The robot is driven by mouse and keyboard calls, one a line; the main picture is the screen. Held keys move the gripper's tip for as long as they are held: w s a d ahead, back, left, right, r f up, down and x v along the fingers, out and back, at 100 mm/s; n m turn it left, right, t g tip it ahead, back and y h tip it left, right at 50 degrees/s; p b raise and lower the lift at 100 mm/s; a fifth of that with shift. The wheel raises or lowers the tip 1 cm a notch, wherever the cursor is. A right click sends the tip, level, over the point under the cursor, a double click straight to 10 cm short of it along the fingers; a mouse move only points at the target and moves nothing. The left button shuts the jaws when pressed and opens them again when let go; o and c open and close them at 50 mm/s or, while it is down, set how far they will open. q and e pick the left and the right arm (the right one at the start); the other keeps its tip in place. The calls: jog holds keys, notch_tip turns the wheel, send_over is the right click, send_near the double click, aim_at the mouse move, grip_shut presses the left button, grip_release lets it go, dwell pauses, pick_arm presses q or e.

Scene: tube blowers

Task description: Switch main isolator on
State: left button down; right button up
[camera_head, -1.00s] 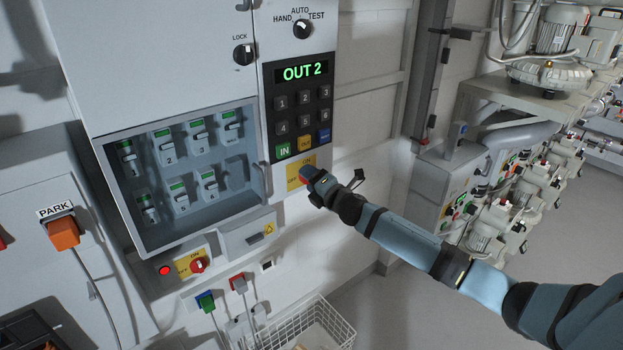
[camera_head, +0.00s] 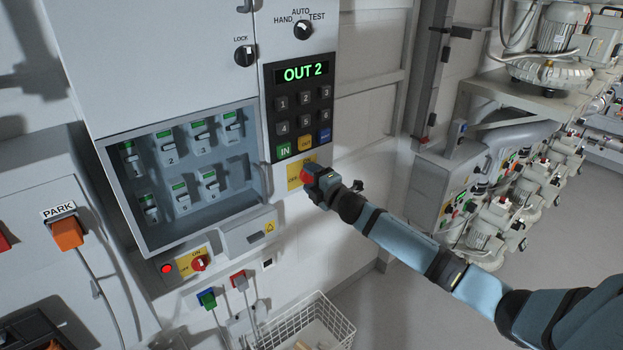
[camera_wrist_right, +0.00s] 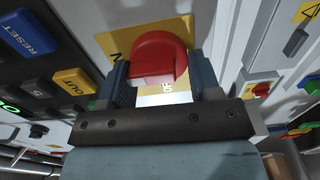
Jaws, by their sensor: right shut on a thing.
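A red rotary handle (camera_head: 305,176) sits on a yellow plate (camera_head: 293,170) below the keypad, on the grey cabinet. In the right wrist view the red handle (camera_wrist_right: 160,50) stands between the two fingers, in front of the yellow plate (camera_wrist_right: 118,40). My right gripper (camera_head: 314,181) is shut on this handle and hides most of it and the plate's lettering in the head view. The exact angle of the handle is hard to tell. My left gripper is not in view.
A smaller red switch (camera_head: 199,263) on a yellow ON/OFF plate and a lit red lamp (camera_head: 167,268) are lower left. A recessed breaker box (camera_head: 190,240) is left of the gripper. A wire basket (camera_head: 335,318) stands below.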

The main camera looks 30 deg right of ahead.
jog(key=shift+r, duration=0.1)
jog(key=o, duration=0.9)
jog(key=shift+s, duration=0.15)
jog(key=shift+s+d+b, duration=0.2)
jog(key=shift+s+b, duration=0.25)
jog(key=shift+s, duration=1.8)
jog(key=shift+s+d+b, duration=0.15)
jog(key=shift+s+b, duration=0.35)
jog(key=shift+s, duration=1.75)
jog(key=shift+s+d+b, duration=0.2)
jog(key=shift+s+b, duration=0.25)
jog(key=shift+s, duration=1.8)
